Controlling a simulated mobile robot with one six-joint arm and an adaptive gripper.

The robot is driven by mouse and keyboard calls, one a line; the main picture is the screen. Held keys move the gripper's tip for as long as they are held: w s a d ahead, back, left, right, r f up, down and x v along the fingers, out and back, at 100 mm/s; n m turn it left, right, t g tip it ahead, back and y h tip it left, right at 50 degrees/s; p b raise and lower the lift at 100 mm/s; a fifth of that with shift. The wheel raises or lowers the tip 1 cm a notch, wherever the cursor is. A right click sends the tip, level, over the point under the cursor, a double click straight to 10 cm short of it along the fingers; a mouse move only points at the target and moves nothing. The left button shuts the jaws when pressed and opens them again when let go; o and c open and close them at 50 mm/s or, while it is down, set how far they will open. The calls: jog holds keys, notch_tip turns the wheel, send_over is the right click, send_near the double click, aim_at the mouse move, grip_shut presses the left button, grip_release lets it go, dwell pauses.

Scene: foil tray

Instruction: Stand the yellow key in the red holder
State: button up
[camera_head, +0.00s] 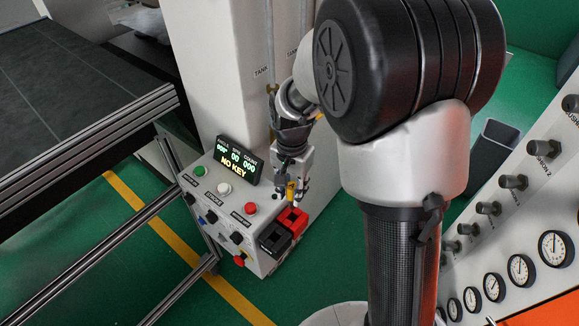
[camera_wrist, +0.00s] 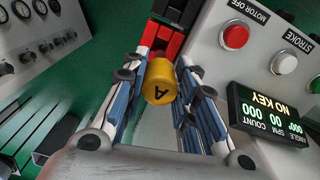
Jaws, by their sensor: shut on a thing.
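The yellow key (camera_wrist: 159,82), marked with an "A", is held between the two fingers of my gripper (camera_wrist: 160,92) in the wrist view. In the head view, my gripper (camera_head: 291,185) points down above the panel box, with a bit of the yellow key (camera_head: 291,191) between its fingers. The red holder (camera_head: 293,220) sits on the box's right end, just below and beside the key. It also shows in the wrist view (camera_wrist: 166,38), past the key. I cannot tell whether the key touches the holder; its lower end is hidden.
A black holder (camera_head: 274,239) stands beside the red one. The panel has a display (camera_head: 238,160) reading "NO KEY", a red button (camera_head: 250,208) and several knobs. A gauge panel (camera_head: 520,230) stands at the right, metal rails (camera_head: 120,235) at the left.

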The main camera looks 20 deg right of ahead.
aim_at(292, 206)
jog(key=shift+w+d+f, duration=0.1)
jog(key=shift+d+f, duration=0.05)
jog(key=shift+f, duration=0.3)
jog(key=shift+w+d+f, duration=0.1)
jog(key=shift+f, duration=0.3)
jog(key=shift+a+f+b, duration=0.1)
jog(key=shift+f+b, duration=0.25)
jog(key=shift+b, duration=0.05)
jog(key=shift+f+b, duration=2.35)
jog(key=shift+f, duration=0.8)
jog(key=o, duration=1.2)
jog(key=shift+r, duration=0.15)
notch_tip(292, 206, up, 12)
jog(key=shift+f, duration=0.1)
